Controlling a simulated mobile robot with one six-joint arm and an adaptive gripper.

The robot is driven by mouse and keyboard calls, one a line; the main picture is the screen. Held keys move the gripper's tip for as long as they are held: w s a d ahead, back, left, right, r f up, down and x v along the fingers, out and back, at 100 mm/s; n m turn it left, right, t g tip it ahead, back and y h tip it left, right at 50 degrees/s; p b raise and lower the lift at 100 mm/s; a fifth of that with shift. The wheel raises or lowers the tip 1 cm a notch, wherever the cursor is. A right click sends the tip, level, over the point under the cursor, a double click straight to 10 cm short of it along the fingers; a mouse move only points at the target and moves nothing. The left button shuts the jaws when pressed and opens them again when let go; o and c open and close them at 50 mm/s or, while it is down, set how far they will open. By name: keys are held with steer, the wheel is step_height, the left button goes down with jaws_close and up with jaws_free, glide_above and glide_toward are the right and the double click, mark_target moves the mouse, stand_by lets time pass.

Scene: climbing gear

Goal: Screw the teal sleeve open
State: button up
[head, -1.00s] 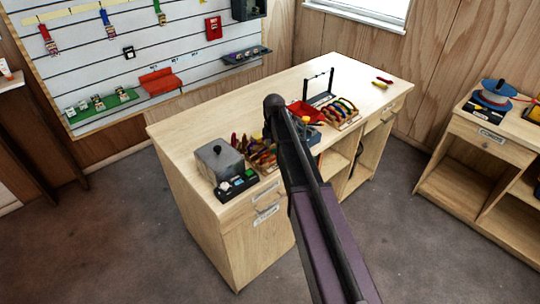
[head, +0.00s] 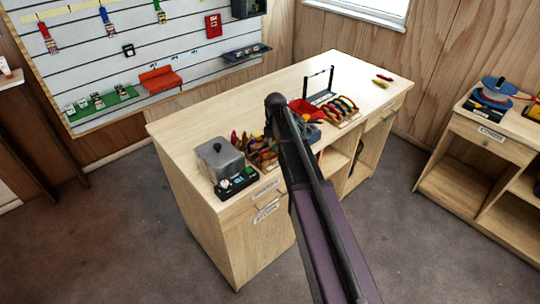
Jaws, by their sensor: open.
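I cannot make out the teal sleeve in the head view; it is too small to tell or hidden. A rack of coloured carabiners (head: 342,108) stands on the wooden workbench (head: 200,130), right of my arm. A second row of coloured carabiners (head: 262,152) stands left of my arm, partly covered by it. My arm reaches from the lower right up over the bench. My gripper does not show; the arm hides the area behind it.
A grey box (head: 220,160) and a black tray of small devices (head: 237,184) sit at the bench's near left. A red bin (head: 303,110) and a black stand (head: 320,95) are behind the right rack. The bench's left back is clear.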

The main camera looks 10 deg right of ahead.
steer(key=shift+s+d, duration=0.35)
steer(key=shift+s, duration=0.2)
stand_by(0.4)
steer(key=shift+f+b, duration=0.7)
steer(key=shift+b, duration=0.05)
steer(key=shift+f+b, duration=0.7)
steer(key=shift+w, duration=0.1)
stand_by(0.3)
steer(key=shift+w+a, duration=0.45)
steer(key=shift+w, duration=0.3)
steer(key=shift+r, duration=0.1)
steer(key=shift+a+r+p, duration=0.15)
steer(key=shift+r+p, duration=1.2)
steer(key=shift+p, duration=0.1)
